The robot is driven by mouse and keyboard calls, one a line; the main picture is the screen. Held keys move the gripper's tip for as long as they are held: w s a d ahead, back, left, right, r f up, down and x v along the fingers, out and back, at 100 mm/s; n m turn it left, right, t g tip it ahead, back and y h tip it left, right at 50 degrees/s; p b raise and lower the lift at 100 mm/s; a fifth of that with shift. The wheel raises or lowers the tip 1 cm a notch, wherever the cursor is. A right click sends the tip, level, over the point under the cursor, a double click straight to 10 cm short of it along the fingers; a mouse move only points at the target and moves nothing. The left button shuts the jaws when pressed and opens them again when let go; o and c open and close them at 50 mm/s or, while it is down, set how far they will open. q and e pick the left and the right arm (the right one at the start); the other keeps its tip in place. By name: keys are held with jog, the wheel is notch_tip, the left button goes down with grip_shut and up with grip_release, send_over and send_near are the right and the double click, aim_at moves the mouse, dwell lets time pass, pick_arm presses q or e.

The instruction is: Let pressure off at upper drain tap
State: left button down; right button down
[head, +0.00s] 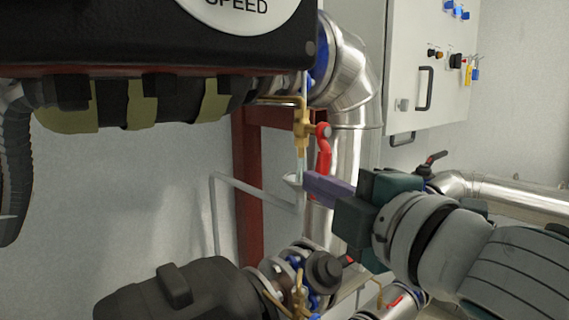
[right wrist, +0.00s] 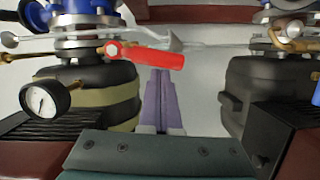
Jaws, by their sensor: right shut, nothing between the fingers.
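The upper drain tap (head: 303,128) is brass and hangs under a thin brass pipe beside the large silver pipe. Its red lever (head: 324,155) points down in the head view. The lever also shows in the right wrist view (right wrist: 150,56), lying across just past the fingertips. Below the tap's outlet is a short pale vertical piece (head: 300,166); I cannot tell whether it is water or clear tube. My right gripper (head: 307,186), with purple fingers, is shut and empty near the lever's lower end. I cannot tell whether it touches. My left gripper is not in view.
A grey funnel (head: 292,181) on a thin drain pipe (head: 250,188) sits behind the fingertips. A black machine body (head: 140,40) overhangs the upper left. A control cabinet (head: 425,55) hangs upper right. A pressure gauge (right wrist: 42,102) stands left in the wrist view.

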jog(key=shift+w+d+f+n+b, duration=0.3)
jog(key=shift+d+n+b, duration=0.15)
jog(key=shift+n, duration=0.35)
jog(key=shift+r, duration=0.1)
